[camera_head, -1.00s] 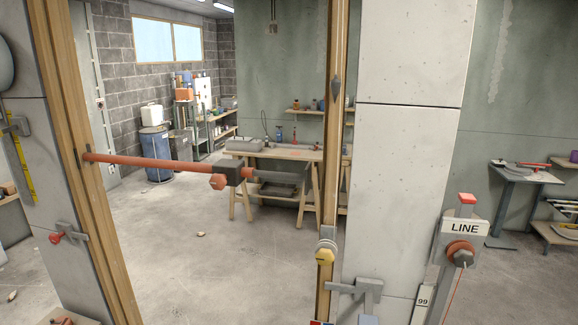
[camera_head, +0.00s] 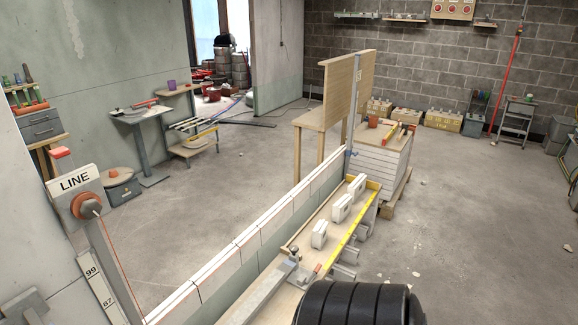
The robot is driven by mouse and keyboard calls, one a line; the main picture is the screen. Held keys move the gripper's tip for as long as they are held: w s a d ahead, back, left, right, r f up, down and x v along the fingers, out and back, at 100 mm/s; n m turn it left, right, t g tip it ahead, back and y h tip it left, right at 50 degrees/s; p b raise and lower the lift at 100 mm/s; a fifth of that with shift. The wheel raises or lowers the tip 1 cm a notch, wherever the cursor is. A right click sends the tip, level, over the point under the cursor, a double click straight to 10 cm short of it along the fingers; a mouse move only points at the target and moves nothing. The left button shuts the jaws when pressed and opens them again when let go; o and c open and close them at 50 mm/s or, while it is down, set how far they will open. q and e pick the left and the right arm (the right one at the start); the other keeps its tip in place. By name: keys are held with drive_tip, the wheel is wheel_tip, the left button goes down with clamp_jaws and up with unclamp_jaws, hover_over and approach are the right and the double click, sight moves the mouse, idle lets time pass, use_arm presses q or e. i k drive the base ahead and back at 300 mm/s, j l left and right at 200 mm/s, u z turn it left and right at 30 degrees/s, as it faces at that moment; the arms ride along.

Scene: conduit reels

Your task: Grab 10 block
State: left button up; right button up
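Three small white blocks stand in a row on a wooden board beside the low wall: a near one (camera_head: 319,235), a middle one (camera_head: 341,208) and a far one (camera_head: 357,187). Each has a dark slot or mark on its face, and I cannot read a number 10 on any of them. A stack of larger white blocks or slabs (camera_head: 378,172) sits on a pallet behind them. Neither of my grippers is in view.
The low white-topped wall (camera_head: 215,262) runs diagonally from lower left to the plywood panel (camera_head: 338,95). A yellow rule (camera_head: 352,232) edges the board. The LINE post (camera_head: 78,187) stands left. A dark ribbed object (camera_head: 357,303) fills bottom centre. Concrete floor at right (camera_head: 480,220) is mostly clear.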

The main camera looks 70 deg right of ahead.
sight(319, 237)
drive_tip(key=z, duration=2.5)
drive_tip(key=u, duration=0.4)
drive_tip(key=i+u, duration=0.15)
drive_tip(key=u, duration=0.25)
drive_tip(key=i+u, duration=0.2)
drive_tip(key=u, duration=0.15)
drive_tip(key=i+u, duration=0.2)
drive_tip(key=u, duration=0.2)
